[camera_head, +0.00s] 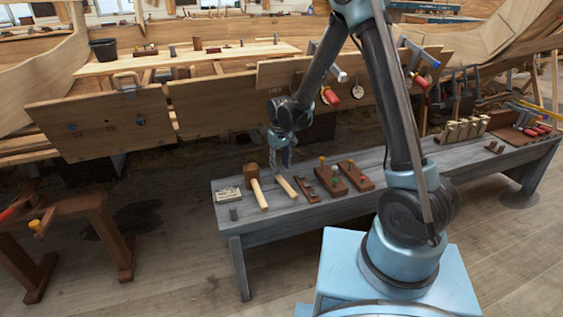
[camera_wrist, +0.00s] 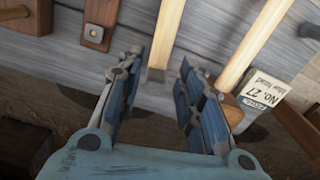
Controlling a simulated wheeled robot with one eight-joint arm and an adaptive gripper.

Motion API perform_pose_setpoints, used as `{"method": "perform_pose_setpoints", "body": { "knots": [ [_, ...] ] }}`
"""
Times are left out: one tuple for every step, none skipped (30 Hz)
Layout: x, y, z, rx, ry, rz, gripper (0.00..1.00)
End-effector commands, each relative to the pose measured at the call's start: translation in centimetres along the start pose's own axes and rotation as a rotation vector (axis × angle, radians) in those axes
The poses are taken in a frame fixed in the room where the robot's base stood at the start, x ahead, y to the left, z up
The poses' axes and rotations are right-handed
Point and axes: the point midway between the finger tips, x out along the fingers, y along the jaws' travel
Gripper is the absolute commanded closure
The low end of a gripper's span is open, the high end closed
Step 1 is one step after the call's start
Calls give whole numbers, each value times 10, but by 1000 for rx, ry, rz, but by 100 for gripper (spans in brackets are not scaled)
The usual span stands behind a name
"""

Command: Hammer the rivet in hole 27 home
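My gripper (camera_head: 283,152) hangs fingers down above the far edge of the grey bench. In the wrist view my gripper (camera_wrist: 160,60) is open and empty. A light wooden tool handle (camera_wrist: 170,22) lies on the bench between and below the fingers, its near end partly metal-grey; it also shows in the head view (camera_head: 287,187). To its left lies a wooden mallet (camera_head: 250,171), whose handle shows in the wrist view (camera_wrist: 250,45). A card reading "No. 27" (camera_wrist: 262,95) lies beside the mallet head. The hull planks (camera_head: 100,125) carry small blue marks; I cannot make out hole 27 or its rivet.
The grey bench (camera_head: 330,212) also holds dark wooden blocks (camera_head: 355,175) with coloured knobs, and several clamps and tools at its right end. A brown trestle (camera_head: 95,215) stands at the left. Red-handled clamps (camera_head: 330,95) hang on the hull. Floor between trestle and bench is clear.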

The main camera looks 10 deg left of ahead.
Motion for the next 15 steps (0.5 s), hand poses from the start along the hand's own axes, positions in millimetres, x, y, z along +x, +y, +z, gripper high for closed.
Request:
{"method": "perform_pose_setpoints", "body": {
  "knots": [
    [5, 0, 0, 0, 0, 0, 66],
    [8, 0, 0, 0, 0, 0, 66],
    [12, 0, 0, 0, 0, 0, 66],
    [15, 0, 0, 0, 0, 0, 66],
    [17, 0, 0, 0, 0, 0, 66],
    [21, 0, 0, 0, 0, 0, 66],
    [24, 0, 0, 0, 0, 0, 66],
    [27, 0, 0, 0, 0, 0, 66],
    [31, 0, 0, 0, 0, 0, 66],
    [34, 0, 0, 0, 0, 0, 66],
    [37, 0, 0, 0, 0, 0, 66],
    [40, 0, 0, 0, 0, 0, 66],
    [43, 0, 0, 0, 0, 0, 66],
    [46, 0, 0, 0, 0, 0, 66],
    [50, 0, 0, 0, 0, 0, 66]
  ]
}}
